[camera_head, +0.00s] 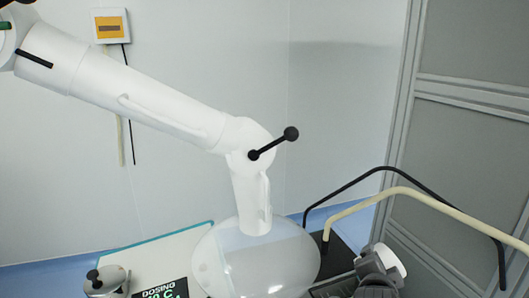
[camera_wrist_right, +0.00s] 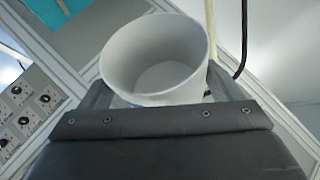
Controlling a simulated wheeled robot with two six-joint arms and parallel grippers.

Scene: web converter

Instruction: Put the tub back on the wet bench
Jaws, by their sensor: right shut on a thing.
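The tub (camera_wrist_right: 158,55) is a white, round, open container that looks empty inside. In the right wrist view my right gripper (camera_wrist_right: 160,92) is shut on it, with a finger on either side. In the head view a white part (camera_head: 392,260), likely the tub, shows beside my grey right gripper (camera_head: 374,272) at the bottom right. My left gripper is not in view. I cannot make out for certain which surface is the wet bench.
A white jointed extraction arm (camera_head: 150,105) with a clear dome hood (camera_head: 255,262) fills the middle. A dosing display (camera_head: 160,290) and a metal lidded pot (camera_head: 105,280) are at lower left. A knob panel (camera_wrist_right: 28,112) shows in the wrist view.

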